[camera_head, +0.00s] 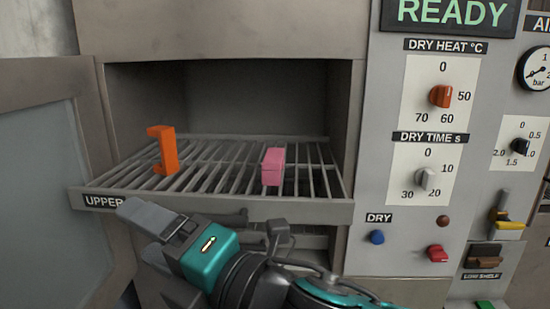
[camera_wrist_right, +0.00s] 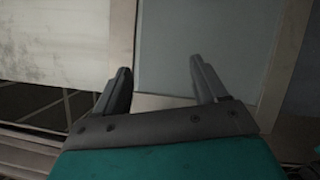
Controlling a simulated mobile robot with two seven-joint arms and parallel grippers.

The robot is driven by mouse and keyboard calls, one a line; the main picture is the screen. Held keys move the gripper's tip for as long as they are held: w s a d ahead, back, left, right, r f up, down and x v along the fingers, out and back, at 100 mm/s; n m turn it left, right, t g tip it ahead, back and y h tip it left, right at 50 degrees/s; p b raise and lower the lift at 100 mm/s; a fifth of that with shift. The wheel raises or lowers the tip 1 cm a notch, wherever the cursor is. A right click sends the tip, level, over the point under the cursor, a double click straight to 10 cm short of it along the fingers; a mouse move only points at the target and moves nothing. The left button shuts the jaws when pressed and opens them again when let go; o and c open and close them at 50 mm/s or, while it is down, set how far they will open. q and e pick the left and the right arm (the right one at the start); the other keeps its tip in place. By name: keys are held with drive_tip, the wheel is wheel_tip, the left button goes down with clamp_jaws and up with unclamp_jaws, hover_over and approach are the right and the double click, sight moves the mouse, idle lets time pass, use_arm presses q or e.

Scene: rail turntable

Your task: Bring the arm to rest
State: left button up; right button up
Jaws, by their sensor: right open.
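My right gripper (camera_head: 160,225) is in front of the upper rack's front edge, low in the head view, with its teal wrist behind it. In the right wrist view its two fingers (camera_wrist_right: 160,85) stand apart with nothing between them. The upper rack (camera_head: 215,203) is pulled out of the dark chamber. An orange angular piece (camera_head: 168,150) stands on its left part and a pink block (camera_head: 273,167) on its middle right. Both are apart from my gripper. My left gripper is not in view.
An open cabinet door (camera_head: 45,180) stands at the left. A control panel at the right carries a heat dial (camera_head: 440,96), a time dial (camera_head: 426,179), a blue button (camera_head: 377,237), a red switch (camera_head: 436,252) and a lever (camera_head: 500,212). A sign (camera_head: 450,12) reads READY.

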drive_tip(key=w+d+f+m+t+h, duration=0.35)
drive_tip(key=d+f+m, duration=0.35)
drive_tip(key=f+m, duration=0.25)
drive_tip(key=w+d+f+m+t+h, duration=0.2)
drive_tip(key=w+d+f+m+h, duration=0.3)
drive_tip(key=f+m, duration=0.5)
drive_tip(key=s+d+f+m+g+h, duration=0.1)
drive_tip(key=s+d+f+m+h, duration=0.2)
drive_tip(key=s+d+f+m, duration=0.2)
drive_tip(key=s+d+f+m+g+h, duration=0.2)
drive_tip(key=s+d+f+m, duration=0.4)
drive_tip(key=d+f, duration=0.8)
drive_tip(key=s+f+h, duration=0.1)
drive_tip(key=s+f, duration=0.2)
drive_tip(key=shift+s+d+f+h, duration=0.2)
drive_tip(key=shift+s+f+h, duration=0.05)
drive_tip(key=shift+f+h, duration=0.1)
